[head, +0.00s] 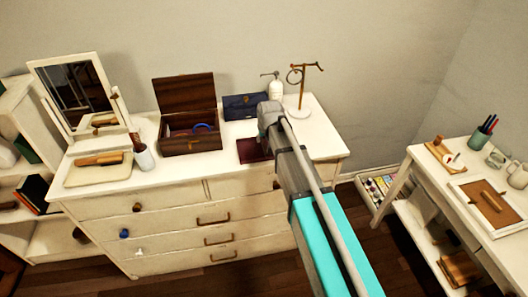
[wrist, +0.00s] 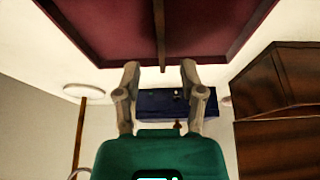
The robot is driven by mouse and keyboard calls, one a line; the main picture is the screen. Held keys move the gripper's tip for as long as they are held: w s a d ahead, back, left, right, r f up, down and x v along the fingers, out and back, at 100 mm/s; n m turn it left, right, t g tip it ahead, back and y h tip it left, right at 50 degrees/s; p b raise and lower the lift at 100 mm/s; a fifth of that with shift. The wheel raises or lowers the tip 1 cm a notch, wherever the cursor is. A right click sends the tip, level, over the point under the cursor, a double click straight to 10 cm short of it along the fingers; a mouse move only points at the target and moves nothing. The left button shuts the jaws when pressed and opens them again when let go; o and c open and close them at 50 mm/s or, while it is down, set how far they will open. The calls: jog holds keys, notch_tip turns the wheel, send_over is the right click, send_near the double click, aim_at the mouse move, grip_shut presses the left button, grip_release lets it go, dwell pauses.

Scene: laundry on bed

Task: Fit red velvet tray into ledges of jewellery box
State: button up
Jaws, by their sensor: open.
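The red velvet tray (head: 250,151) lies on the dresser top, partly hidden by my arm in the head view. In the wrist view the tray (wrist: 100,25) fills the top, with a dark wooden rim and a thin brown strip down its middle. The wooden jewellery box (head: 177,146) stands left of the tray with its lid raised; something blue shows inside. Its brown side also shows at the right of the wrist view (wrist: 280,85). My gripper (wrist: 159,68) is open and empty, its fingertips either side of the strip's end near the tray's edge; contact cannot be told.
A dark blue case (head: 243,106) stands behind the tray. The dresser's right end is mostly clear.

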aim_at(264, 147)
jog(key=shift+w+f, duration=0.1)
jog(key=shift+f, duration=0.05)
dwell(0.3)
jog(key=shift+b+x, duration=2.4)
jog(key=shift+x, duration=0.1)
jog(key=shift+a, duration=0.1)
grip_shut()
